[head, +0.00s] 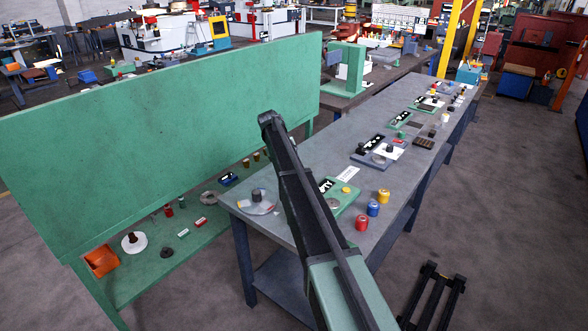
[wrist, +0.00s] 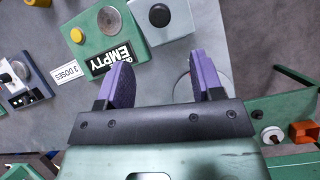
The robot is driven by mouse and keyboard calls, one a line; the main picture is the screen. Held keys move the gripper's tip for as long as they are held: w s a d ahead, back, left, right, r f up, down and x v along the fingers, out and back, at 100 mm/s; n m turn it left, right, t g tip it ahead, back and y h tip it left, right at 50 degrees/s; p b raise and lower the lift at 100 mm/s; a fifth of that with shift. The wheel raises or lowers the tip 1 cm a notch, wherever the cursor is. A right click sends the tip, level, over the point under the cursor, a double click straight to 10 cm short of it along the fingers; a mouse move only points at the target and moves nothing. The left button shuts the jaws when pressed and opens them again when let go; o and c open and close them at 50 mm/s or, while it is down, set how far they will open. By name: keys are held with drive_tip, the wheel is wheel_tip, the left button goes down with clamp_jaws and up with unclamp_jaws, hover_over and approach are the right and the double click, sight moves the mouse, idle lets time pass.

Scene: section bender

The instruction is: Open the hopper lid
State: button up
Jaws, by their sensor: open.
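In the wrist view my gripper (wrist: 160,84) is open, its two purple-padded fingers apart with nothing between them. It hangs over the grey bench (wrist: 150,78). That unit also shows in the head view (head: 350,201), partly behind my arm. The gripper cannot be made out in the head view.
Red (head: 362,223), blue (head: 373,209) and yellow (head: 384,195) pots stand near the bench's right edge. A round plate with a dark knob (head: 258,203) sits at the near left corner. A tall green panel (head: 170,140) stands left. Several other units line the bench farther back.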

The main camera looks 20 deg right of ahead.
drive_tip(key=shift+f, duration=0.1)
drive_tip(key=s+d+r+n+t+y+p, duration=0.1)
drive_tip(key=s+d+r+t+y+p, duration=0.2)
drive_tip(key=s+d, duration=0.35)
drive_tip(key=a+f+n+b, duration=0.1)
drive_tip(key=f+b, duration=0.2)
drive_tip(key=f, duration=0.1)
drive_tip(key=a+f+n+b, duration=0.1)
drive_tip(key=f+b, duration=0.3)
drive_tip(key=w+a+f+n+t+y+b, duration=0.1)
drive_tip(key=f+b, duration=0.3)
drive_tip(key=f, duration=0.1)
drive_tip(key=shift+n, duration=0.4)
drive_tip(key=shift+r, duration=0.15)
